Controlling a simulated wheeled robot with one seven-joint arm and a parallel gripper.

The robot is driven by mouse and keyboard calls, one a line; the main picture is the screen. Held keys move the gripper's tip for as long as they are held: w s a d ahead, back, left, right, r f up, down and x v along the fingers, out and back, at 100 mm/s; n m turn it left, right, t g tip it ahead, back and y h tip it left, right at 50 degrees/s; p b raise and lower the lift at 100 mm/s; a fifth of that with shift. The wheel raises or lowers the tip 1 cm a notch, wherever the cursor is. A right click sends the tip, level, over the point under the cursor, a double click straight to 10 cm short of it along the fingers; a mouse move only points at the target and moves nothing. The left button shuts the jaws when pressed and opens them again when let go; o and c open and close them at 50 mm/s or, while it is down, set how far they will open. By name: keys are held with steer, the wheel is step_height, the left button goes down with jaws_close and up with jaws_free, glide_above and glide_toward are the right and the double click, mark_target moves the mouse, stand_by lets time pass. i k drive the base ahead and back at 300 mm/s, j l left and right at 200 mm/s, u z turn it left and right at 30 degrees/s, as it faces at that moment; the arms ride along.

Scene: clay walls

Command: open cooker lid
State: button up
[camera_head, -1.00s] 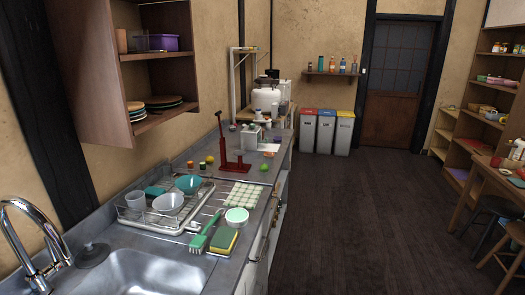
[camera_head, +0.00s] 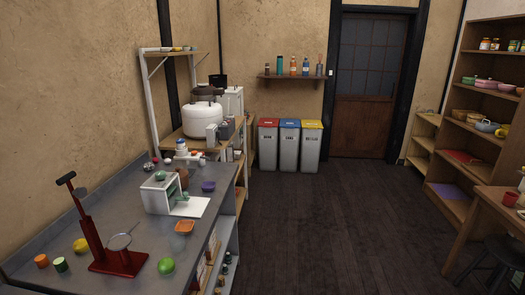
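A white rounded cooker (camera_head: 203,119) stands on a wooden shelf unit past the far end of the grey counter, against the left wall. My gripper is not in view.
The grey counter (camera_head: 140,214) on the left holds a red press (camera_head: 116,262), a white box-shaped device (camera_head: 159,194), a green fruit (camera_head: 166,266) and small bowls. Three bins (camera_head: 289,146) stand by the far wall. A table (camera_head: 493,203) is at right. The dark floor between is clear.

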mark_target(206, 109)
steer(key=i, duration=1.9)
